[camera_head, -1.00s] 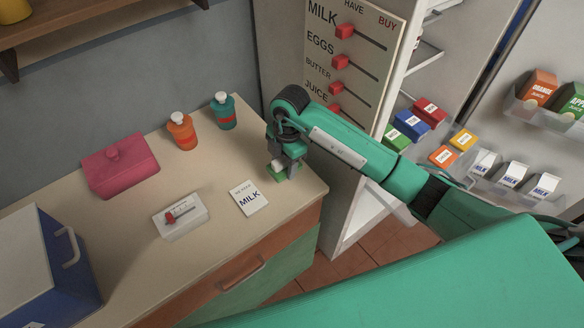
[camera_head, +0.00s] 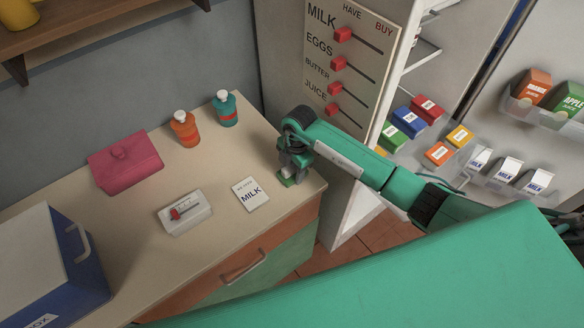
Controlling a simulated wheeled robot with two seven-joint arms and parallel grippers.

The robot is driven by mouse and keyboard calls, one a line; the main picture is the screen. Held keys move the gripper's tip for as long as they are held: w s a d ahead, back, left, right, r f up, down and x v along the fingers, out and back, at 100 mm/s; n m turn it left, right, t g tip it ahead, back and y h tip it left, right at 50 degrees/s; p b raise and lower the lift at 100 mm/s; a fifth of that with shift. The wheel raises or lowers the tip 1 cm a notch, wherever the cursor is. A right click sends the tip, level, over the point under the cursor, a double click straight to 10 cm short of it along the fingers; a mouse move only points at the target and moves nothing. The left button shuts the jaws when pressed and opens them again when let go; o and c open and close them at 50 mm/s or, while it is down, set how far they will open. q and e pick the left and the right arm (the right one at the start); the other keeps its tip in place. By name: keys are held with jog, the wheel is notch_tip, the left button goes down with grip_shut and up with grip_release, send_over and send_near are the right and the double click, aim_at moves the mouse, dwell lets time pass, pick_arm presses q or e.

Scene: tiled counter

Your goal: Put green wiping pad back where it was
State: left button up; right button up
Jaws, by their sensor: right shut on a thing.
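The green wiping pad (camera_head: 287,182) is a small green block at the right end of the counter, mostly hidden under my right gripper. My right gripper (camera_head: 289,176) points down and is shut on the pad. The pad is at or just above the counter top; I cannot tell if it touches. A white card reading MILK (camera_head: 251,194) lies just left of the pad. My left gripper is not in view.
On the counter (camera_head: 150,240) are a white box with a red slider (camera_head: 185,212), a pink container (camera_head: 125,162), an orange bottle (camera_head: 186,130), a teal bottle (camera_head: 224,109) and a blue-white box (camera_head: 50,265). A slider board (camera_head: 350,65) and open fridge shelves (camera_head: 440,130) stand right.

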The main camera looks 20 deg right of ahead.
jog(key=shift+f, duration=0.1)
jog(key=o, duration=1)
jog(key=shift+r, duration=0.2)
jog(key=shift+w+r, duration=0.1)
jog(key=shift+r, duration=0.15)
jog(key=r+b, duration=0.1)
jog(key=r, duration=0.2)
jog(key=d+r+b, duration=0.1)
jog(key=r, duration=0.3)
jog(key=r+b, duration=0.1)
jog(key=r, duration=0.3)
jog(key=shift+w+d+r, duration=0.15)
jog(key=shift+d, duration=0.05)
